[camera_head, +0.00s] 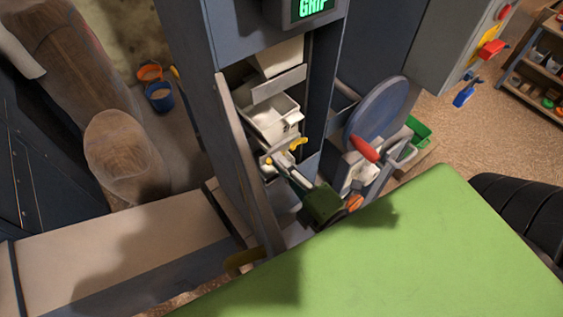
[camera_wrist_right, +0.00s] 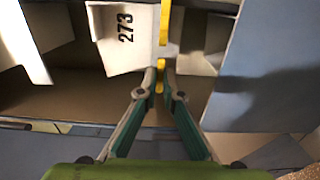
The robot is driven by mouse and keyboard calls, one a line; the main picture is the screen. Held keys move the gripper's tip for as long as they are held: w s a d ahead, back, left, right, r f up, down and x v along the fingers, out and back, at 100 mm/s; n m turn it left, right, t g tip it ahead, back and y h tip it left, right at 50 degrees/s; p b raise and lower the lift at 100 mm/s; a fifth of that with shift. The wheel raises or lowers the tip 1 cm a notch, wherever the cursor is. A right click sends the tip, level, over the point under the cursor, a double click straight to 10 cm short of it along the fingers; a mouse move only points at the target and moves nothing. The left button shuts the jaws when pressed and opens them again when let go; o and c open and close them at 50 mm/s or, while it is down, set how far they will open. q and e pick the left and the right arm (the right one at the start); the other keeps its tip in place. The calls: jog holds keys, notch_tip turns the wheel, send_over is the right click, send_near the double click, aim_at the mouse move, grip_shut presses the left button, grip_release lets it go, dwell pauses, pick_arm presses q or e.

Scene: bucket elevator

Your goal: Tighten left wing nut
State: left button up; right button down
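My right gripper (camera_head: 281,158) reaches up and left into the open front of the grey elevator housing (camera_head: 190,45). Its fingers are close together at a yellow wing-nut piece in front of a white bucket (camera_head: 268,122). Another yellow piece (camera_head: 298,145) shows to the right of the fingertips; I cannot tell whether both belong to one nut. In the right wrist view, the fingertips (camera_wrist_right: 161,72) close around the lower yellow piece (camera_wrist_right: 160,87). A yellow bar (camera_wrist_right: 164,22) shows above, beside the bucket marked 273 (camera_wrist_right: 124,40). My left gripper is not in view.
A round blue-grey hatch (camera_head: 378,110) and a red handle (camera_head: 363,148) are right of the opening. A dark upright edge (camera_head: 245,165) borders it on the left. Orange (camera_head: 149,71) and blue (camera_head: 160,97) buckets stand at the back left.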

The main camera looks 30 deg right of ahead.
dwell(0.4)
jog(key=shift+m+p, duration=5.15)
jog(key=shift+m, duration=3.85)
jog(key=c, duration=2.2)
grip_release()
